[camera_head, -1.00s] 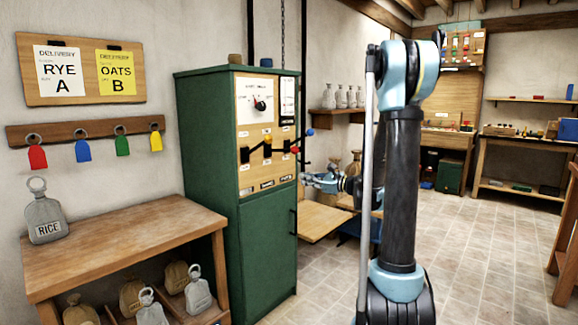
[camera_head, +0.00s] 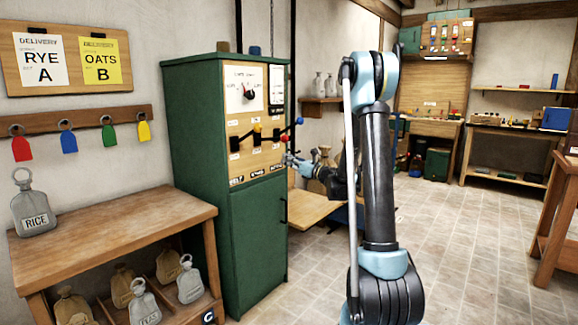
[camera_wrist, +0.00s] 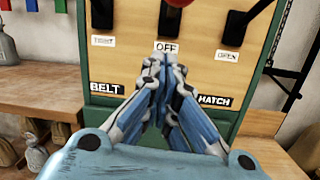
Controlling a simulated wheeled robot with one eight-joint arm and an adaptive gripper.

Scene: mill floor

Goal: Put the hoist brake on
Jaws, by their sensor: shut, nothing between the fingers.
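The green hoist cabinet (camera_head: 258,235) has a wooden panel with levers. In the head view one lever has a yellow ball (camera_head: 257,128), one a red ball (camera_head: 284,138) and one a blue ball (camera_head: 299,121). In the wrist view the red ball (camera_wrist: 180,2) is at the top edge, above a label reading OFF (camera_wrist: 166,47). Plates read BELT (camera_wrist: 106,88) at left and HATCH (camera_wrist: 214,100) at right; the plate between is hidden by my fingers. My gripper (camera_wrist: 162,62) is shut and empty, below the red ball, apart from it. It also shows beside the panel in the head view (camera_head: 289,159).
A wooden bench (camera_head: 120,225) with a RICE weight (camera_head: 33,208) stands left of the cabinet. A low wooden platform (camera_head: 312,207) is at its right. Tables stand at the back right. The tiled floor (camera_head: 450,240) is clear.

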